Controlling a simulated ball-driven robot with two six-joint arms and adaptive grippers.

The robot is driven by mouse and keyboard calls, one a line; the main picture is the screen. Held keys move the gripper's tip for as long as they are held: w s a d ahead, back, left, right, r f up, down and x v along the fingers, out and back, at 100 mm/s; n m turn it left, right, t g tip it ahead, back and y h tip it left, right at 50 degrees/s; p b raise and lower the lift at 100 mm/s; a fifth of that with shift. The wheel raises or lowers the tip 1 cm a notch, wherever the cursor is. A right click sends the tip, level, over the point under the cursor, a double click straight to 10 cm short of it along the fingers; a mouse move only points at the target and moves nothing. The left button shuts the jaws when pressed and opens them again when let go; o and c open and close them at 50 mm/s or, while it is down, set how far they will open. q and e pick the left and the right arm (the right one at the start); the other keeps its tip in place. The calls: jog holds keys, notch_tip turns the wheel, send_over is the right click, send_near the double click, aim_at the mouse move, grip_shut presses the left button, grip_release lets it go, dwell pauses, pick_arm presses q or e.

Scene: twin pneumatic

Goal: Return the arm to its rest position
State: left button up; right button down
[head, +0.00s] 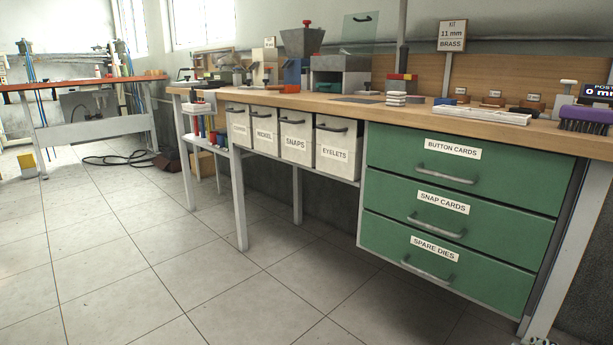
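Neither of my grippers shows in the head view, and no arm can be made out clearly. A small dark and light shape cuts in at the bottom right edge, too little of it to tell what it is. The workbench (330,103) with a wooden top runs from the middle to the right. Its green drawers, labelled button cards (460,172), snap cards (440,217) and spare dies (420,262), are all shut.
White bins, one labelled eyelets (337,147), sit under the bench top. A purple brush (585,120) and a white tray (467,115) lie on top. A second bench (90,128) stands far left, a cable (115,159) on the floor nearby. The tiled floor (150,260) in front is clear.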

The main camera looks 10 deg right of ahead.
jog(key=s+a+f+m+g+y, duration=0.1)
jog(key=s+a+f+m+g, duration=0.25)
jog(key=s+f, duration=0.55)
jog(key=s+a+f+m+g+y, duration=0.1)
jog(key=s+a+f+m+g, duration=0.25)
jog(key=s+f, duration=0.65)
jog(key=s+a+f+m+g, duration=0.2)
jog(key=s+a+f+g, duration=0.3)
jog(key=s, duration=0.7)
pick_arm(q)
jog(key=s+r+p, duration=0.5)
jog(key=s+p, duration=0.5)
jog(key=p, duration=0.3)
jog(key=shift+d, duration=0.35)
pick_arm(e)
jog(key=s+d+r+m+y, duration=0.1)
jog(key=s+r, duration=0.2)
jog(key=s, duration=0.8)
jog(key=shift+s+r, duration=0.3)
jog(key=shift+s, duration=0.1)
